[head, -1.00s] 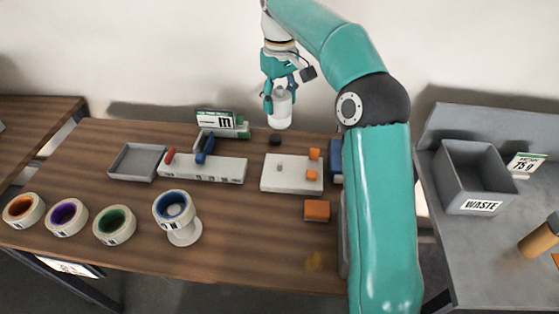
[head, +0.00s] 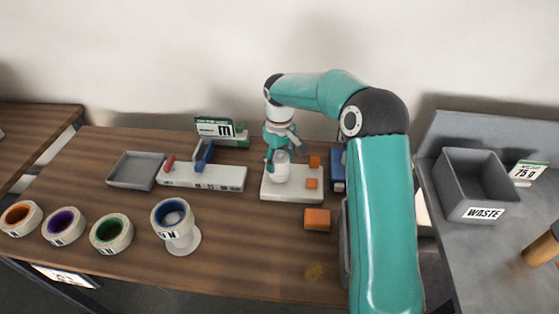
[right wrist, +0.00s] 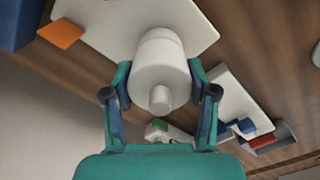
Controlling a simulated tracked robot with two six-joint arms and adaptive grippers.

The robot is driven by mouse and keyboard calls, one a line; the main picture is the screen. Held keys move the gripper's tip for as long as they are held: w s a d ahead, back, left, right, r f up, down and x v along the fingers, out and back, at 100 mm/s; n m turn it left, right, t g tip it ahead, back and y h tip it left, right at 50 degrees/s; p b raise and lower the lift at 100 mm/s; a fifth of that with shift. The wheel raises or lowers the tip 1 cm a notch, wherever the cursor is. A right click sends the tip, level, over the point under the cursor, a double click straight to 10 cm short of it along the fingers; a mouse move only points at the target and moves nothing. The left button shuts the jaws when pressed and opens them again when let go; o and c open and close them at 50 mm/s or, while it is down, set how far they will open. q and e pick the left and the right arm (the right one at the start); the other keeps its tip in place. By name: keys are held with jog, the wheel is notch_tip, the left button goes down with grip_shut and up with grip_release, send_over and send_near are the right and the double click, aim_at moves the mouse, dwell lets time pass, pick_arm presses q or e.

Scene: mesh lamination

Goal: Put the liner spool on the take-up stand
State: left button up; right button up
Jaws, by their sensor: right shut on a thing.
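My right gripper (head: 280,164) is shut on a white spool (head: 281,173), taken to be the liner spool. The spool is upright, at the left part of a pale flat plate (head: 296,195) with orange blocks on its right side. Whether the spool touches the plate cannot be told. In the right wrist view the spool (right wrist: 161,64) sits between the two fingers with the pale plate (right wrist: 104,22) beyond it. Which piece is the take-up stand is not certain; a white pedestal (head: 183,244) carries a blue-cored roll (head: 172,216). My left gripper is out of view.
Rolls with orange, purple and green cores (head: 111,232) line the front left. A grey tray (head: 134,170) and a pale rack with red and blue levers (head: 202,176) lie left of the plate. An orange block (head: 317,220) sits in front. A waste bin (head: 474,187) stands right.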

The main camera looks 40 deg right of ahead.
jog(key=shift+f, duration=0.3)
jog(key=shift+f, duration=0.15)
jog(key=o, duration=1.3)
notch_tip(320, 180, up, 12)
jog(key=shift+r, duration=0.2)
jog(key=shift+s+f, duration=0.1)
